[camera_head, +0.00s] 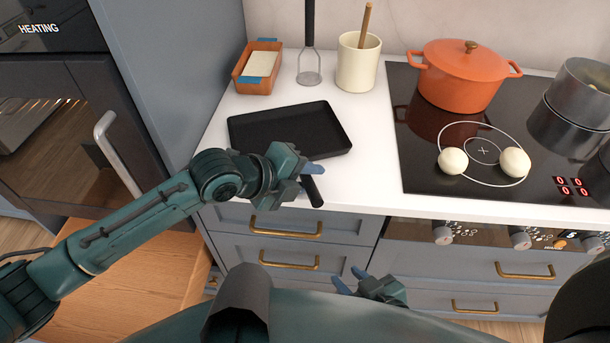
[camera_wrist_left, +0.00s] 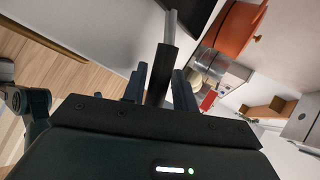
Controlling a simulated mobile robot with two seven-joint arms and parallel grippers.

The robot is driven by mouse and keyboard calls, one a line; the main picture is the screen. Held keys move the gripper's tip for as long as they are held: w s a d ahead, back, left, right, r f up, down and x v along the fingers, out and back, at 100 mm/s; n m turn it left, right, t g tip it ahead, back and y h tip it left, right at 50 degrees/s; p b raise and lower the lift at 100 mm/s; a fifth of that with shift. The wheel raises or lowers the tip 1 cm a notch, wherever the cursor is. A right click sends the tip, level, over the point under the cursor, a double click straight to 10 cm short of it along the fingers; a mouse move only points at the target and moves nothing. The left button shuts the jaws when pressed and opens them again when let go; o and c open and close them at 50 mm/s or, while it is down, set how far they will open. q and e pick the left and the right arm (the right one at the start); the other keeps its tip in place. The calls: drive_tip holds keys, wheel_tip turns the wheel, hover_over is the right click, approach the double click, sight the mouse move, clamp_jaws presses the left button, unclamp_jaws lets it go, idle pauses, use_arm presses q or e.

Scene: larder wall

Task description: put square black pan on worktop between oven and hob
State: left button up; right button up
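The square black pan (camera_head: 285,128) lies flat on the white worktop (camera_head: 372,180), between the oven (camera_head: 60,130) at left and the black glass hob (camera_head: 415,165) at right. Its handle (camera_head: 315,192) points towards me, near the worktop's front edge. My left gripper (camera_head: 309,176) is at the handle. Part of the handle is hidden by the gripper in the head view. My right gripper (camera_head: 351,280) is open and empty, low in front of the drawers.
Behind the pan stand an orange dish (camera_head: 257,68), an upright masher (camera_head: 309,50) and a cream crock (camera_head: 357,65). An orange pot (camera_head: 461,78), a steel pot (camera_head: 575,105) and two white round items (camera_head: 515,162) are on the hob. Drawers (camera_head: 290,225) lie below the worktop.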

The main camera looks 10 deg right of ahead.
use_arm(q)
drive_tip(key=v, duration=1.2)
wheel_tip(320, 180, down, 8)
drive_tip(key=n+t+h, duration=0.1)
drive_tip(key=n+t, duration=0.4)
drive_tip(key=n, duration=0.9)
drive_tip(key=s+a+f+n+t+y, duration=0.1)
drive_tip(key=s+a+f+n+y, duration=0.6)
drive_tip(key=s+a+f+n, duration=0.3)
wheel_tip(320, 180, down, 5)
drive_tip(key=a+n, duration=0.2)
drive_tip(key=n, duration=0.1)
drive_tip(key=shift+s+a+n, duration=0.3)
drive_tip(key=shift+s+n, duration=0.1)
drive_tip(key=shift+r, duration=0.2)
